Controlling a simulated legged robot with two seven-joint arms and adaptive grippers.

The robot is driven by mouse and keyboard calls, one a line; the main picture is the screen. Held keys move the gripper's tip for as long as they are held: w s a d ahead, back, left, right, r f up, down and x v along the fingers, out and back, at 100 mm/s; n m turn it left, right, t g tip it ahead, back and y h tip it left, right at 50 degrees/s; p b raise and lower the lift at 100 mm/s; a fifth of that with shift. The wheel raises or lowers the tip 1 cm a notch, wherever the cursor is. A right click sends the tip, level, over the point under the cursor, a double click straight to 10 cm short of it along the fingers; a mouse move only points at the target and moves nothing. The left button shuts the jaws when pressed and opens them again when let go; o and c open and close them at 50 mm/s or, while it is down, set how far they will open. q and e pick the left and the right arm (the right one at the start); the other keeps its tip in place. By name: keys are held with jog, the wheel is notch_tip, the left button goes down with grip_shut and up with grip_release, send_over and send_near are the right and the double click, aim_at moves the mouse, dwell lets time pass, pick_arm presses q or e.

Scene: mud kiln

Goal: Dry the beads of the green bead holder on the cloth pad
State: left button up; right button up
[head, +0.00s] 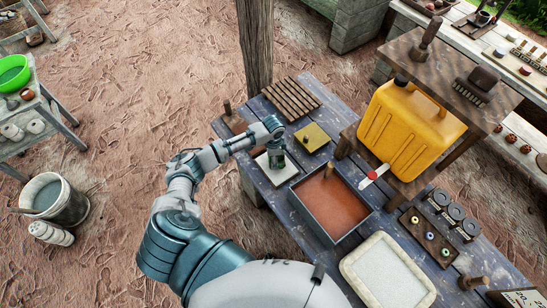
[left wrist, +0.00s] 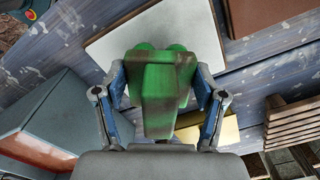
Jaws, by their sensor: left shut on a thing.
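My left gripper (head: 275,147) is shut on the green bead holder (head: 277,160) and holds it over the white cloth pad (head: 288,175). In the left wrist view, the gripper (left wrist: 163,92) has a finger on each side of the green, brown-smudged holder (left wrist: 160,85). Two rounded green ends point toward the white pad (left wrist: 108,46). The holder's underside and its beads are hidden, so I cannot tell whether it touches the pad. My right gripper is in neither view.
A grey tray of reddish-brown material (head: 330,203) lies right of the pad, and a yellow pad (head: 312,137) lies behind it. A slatted wooden rack (head: 291,98) is at the back. A yellow jerrycan (head: 410,130) stands on a raised shelf. A white-framed tray (head: 388,271) is at the front.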

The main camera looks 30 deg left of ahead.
pick_arm(q)
jog(key=shift+f, duration=0.5)
dwell(0.3)
